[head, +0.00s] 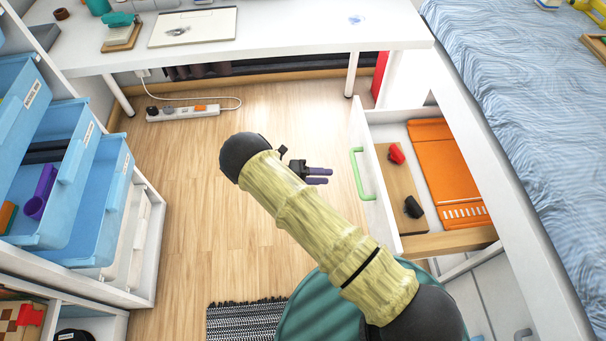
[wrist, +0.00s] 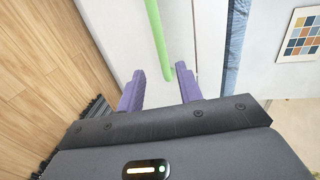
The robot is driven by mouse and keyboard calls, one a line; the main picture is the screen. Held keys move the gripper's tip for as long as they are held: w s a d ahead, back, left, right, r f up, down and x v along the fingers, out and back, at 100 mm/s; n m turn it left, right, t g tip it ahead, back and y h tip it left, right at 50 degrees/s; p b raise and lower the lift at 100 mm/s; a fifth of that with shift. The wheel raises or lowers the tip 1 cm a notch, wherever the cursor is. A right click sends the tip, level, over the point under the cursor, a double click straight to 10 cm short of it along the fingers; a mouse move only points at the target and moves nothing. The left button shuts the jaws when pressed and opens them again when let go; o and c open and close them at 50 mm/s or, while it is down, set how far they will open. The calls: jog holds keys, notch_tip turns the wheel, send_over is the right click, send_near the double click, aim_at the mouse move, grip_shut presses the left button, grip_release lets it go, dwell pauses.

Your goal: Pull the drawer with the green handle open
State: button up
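The drawer (head: 375,219) under the bed stands pulled out, with its inside showing in the head view. Its green handle (head: 362,173) is on the white front panel. In the wrist view the green handle (wrist: 156,30) runs up from just beyond the fingertips. My gripper (head: 318,176) has purple fingers and is left of the handle, apart from it. In the wrist view my gripper (wrist: 160,74) is open, with a gap between its fingers and nothing held.
The drawer holds an orange folder (head: 438,165), a red object (head: 397,154) and a black object (head: 413,207). A white desk (head: 290,30) is at the back, a power strip (head: 183,112) on the floor. Blue bins (head: 100,205) are at left. Wooden floor left of my gripper is clear.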

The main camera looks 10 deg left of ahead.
jog(key=v, duration=0.5)
jog(key=shift+s+a, duration=0.15)
jog(key=shift+a, duration=0.2)
